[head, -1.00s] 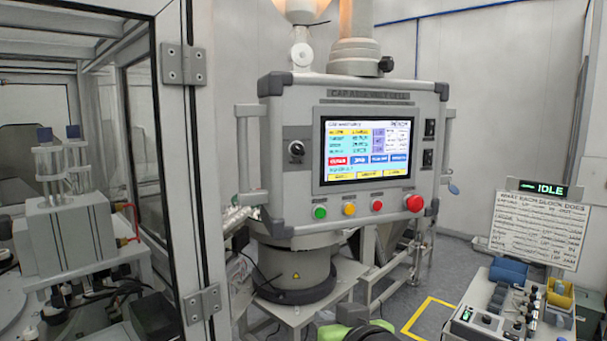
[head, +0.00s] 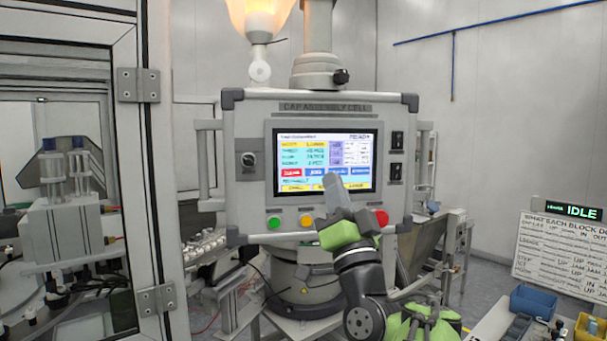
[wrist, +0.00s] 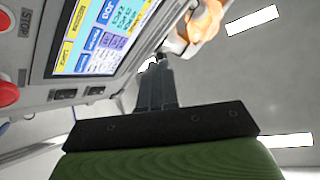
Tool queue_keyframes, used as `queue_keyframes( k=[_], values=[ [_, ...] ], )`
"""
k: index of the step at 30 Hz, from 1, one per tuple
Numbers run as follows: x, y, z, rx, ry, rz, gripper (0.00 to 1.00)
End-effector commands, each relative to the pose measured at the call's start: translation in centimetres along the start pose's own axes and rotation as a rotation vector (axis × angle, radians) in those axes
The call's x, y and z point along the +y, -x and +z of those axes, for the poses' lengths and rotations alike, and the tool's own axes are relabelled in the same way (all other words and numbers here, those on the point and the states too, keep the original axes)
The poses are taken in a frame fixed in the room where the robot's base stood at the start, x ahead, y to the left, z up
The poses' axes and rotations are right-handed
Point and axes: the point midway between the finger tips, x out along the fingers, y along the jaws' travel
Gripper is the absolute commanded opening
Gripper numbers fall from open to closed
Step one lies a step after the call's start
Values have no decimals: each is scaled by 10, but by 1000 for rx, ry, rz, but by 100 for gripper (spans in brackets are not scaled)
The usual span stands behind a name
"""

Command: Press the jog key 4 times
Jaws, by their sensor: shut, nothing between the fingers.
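The control panel's touchscreen (head: 322,150) is lit in the head view. Along its lower part runs a row of keys: a red one at left, then the blue jog key (head: 314,171), then more blue keys. The jog key also shows at the top of the wrist view (wrist: 107,11). My gripper (head: 331,178) is shut and empty, in front of the screen's lower middle. Its tip appears just right of the jog key and covers part of a neighbouring blue key. In the wrist view the shut fingers (wrist: 153,70) stand clear of the screen, to its right.
Below the screen are a green button (head: 274,222), a yellow button (head: 306,221) and a red stop button (head: 381,218); my arm hides part of that row. A selector knob (head: 249,159) is left of the screen. A glazed enclosure (head: 150,85) stands at left.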

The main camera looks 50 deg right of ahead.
Motion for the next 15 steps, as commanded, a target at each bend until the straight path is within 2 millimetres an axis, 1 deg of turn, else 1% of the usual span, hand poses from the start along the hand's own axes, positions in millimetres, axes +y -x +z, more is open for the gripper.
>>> queue_keyframes(
  k=[4, 7, 15],
  values=[
    [0, 0, 1, -2, 0, 0, 0],
    [3, -5, 3, -4, -2, 1, 0],
    [21, -33, 21, -5, -4, 1, 0]
  ],
)
